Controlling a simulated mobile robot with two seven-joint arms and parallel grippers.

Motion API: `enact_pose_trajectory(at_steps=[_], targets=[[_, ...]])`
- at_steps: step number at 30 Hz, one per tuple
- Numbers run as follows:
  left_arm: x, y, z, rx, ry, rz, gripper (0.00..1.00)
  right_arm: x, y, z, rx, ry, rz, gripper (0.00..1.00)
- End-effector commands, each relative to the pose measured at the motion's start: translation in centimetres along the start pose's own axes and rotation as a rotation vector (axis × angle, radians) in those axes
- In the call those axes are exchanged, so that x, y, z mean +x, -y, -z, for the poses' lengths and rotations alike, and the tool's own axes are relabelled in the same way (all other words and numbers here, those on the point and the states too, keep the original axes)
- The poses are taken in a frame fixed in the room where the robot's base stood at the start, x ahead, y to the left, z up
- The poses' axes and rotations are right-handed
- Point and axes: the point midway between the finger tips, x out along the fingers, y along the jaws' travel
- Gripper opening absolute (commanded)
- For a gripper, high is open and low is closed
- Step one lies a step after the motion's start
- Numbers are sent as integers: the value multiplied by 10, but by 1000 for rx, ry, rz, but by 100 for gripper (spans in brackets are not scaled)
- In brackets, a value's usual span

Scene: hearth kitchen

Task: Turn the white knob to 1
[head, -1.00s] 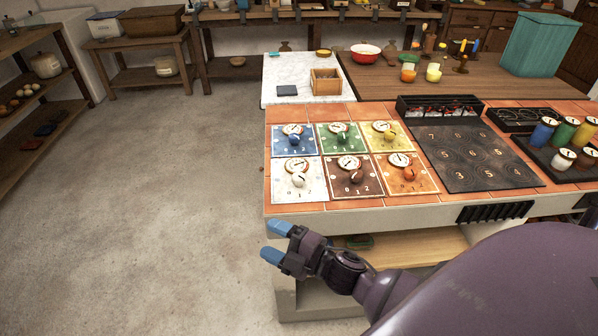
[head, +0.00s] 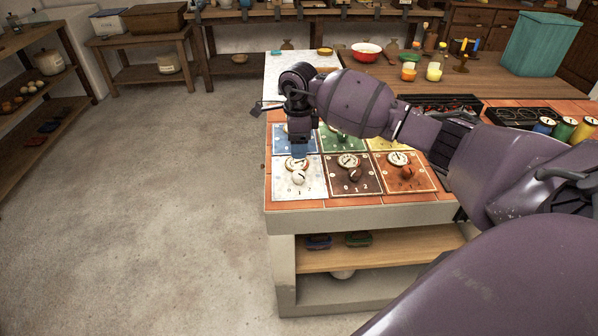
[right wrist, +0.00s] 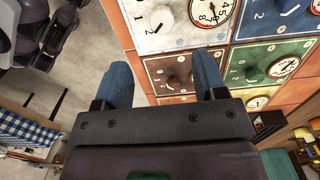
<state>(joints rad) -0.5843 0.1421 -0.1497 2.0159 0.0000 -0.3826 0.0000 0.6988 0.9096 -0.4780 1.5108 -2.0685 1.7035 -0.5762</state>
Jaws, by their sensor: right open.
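The white knob (head: 298,177) is on the white panel (head: 283,187), at the front left of a group of coloured knob panels on the counter. A round dial is behind it on the same panel. My left gripper is not in view.
The brown panel (head: 340,187) is right of the white one, with the orange panel (head: 425,184) beyond. The blue panel (head: 280,142) is behind, partly hidden by my right gripper. A red bowl (head: 366,52) stands on the wooden worktop. Floor left of the counter is clear.

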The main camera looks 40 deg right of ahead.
Motion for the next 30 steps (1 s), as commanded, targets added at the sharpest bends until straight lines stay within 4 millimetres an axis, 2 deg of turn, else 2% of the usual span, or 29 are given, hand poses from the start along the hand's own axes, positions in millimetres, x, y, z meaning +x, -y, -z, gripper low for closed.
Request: enact_pose_trajectory(at_steps=[5, 15, 21, 30], targets=[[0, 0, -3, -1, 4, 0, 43, 13, 2, 2, 1, -18, 4, 65], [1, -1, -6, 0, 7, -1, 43, 70, 1, 3, 1, -14, 1, 65], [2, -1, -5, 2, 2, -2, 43, 96, 2, 3, 0, -14, 3, 65], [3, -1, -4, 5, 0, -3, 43, 106, 2, 3, 0, -13, 5, 65]])
